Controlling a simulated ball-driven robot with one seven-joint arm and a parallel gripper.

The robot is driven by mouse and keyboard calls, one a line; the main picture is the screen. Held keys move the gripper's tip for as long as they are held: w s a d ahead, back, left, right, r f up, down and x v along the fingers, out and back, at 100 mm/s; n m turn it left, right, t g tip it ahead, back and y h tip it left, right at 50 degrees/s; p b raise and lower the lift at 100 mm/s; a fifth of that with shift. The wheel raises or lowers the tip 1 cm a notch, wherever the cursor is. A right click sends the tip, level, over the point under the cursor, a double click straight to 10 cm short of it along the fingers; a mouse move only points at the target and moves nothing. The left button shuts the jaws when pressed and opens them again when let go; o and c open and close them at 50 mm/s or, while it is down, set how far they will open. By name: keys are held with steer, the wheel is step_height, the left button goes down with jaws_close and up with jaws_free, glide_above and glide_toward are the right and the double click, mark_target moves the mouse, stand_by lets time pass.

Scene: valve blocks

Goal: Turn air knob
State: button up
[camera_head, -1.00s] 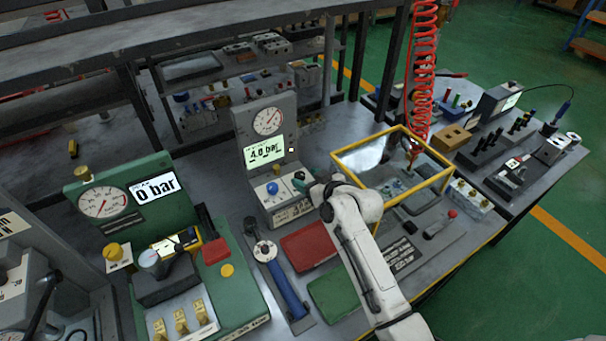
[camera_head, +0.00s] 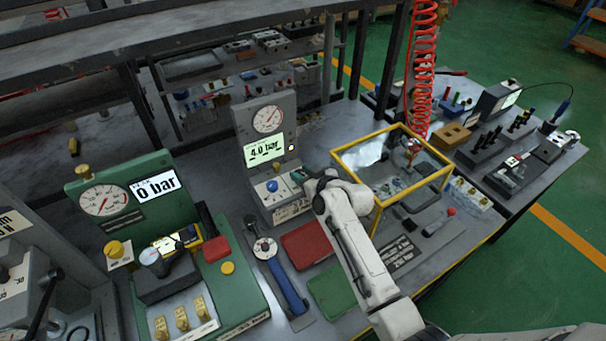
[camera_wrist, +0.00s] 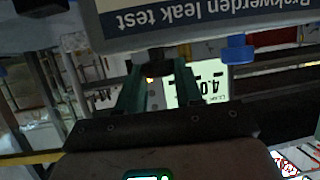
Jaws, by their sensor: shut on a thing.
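The grey leak-test stand (camera_head: 265,115) in the middle of the bench has a round gauge (camera_head: 268,119), a display (camera_head: 264,150) reading 4.0 bar and a blue knob (camera_head: 272,186). My gripper (camera_head: 298,177) is at the right side of the stand's lower front. In the wrist view my gripper's two green fingers (camera_wrist: 158,80) are on either side of a small dark knob (camera_wrist: 157,63) below the label panel and are shut on it. The blue knob also shows in the wrist view (camera_wrist: 236,50), apart from the fingers. My gripper hides the dark knob in the head view.
A green stand (camera_head: 135,190) reading 0 bar is at the left. A blue-handled tool (camera_head: 285,285), a red pad (camera_head: 305,243) and a green pad (camera_head: 332,288) lie in front. A yellow-framed clear box (camera_head: 345,160) stands close to the right of my arm.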

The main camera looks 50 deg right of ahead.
steer(key=c, duration=0.4)
steer(key=shift+o, duration=0.2)
steer(key=shift+a+m+h+p, duration=0.15)
steer(key=shift+m+h+p, duration=0.15)
steer(key=shift+f+m+g+h, duration=0.1)
steer(key=shift+m+g+h, duration=0.2)
steer(key=shift+m+h, duration=0.15)
steer(key=shift+w+a+f+m+h+b, duration=0.1)
steer(key=shift+a+f+m+h+b, duration=0.1)
steer(key=shift+m+h+b, duration=0.5)
steer(key=m+g+h+b, duration=0.1)
steer(key=h+b, duration=0.1)
steer(key=b, duration=0.3)
steer(key=m+g+h+b, duration=0.1)
steer(key=m+b, duration=0.1)
steer(key=b, duration=0.3)
steer(key=shift+w+a+f+g+h, duration=0.15)
steer(key=shift+g+h, duration=0.15)
steer(key=shift+h, duration=0.05)
steer(key=m+g+h+b, duration=0.1)
steer(key=b, duration=0.1)
steer(key=m+g+b, duration=0.1)
steer(key=b, duration=0.1)
steer(key=shift+w+a+r+m+h+b, duration=0.1)
steer(key=shift+r+m+h+b, duration=0.2)
steer(key=shift+m+h, duration=0.1)
steer(key=shift+r+g, duration=0.1)
steer(key=shift+g, duration=0.2)
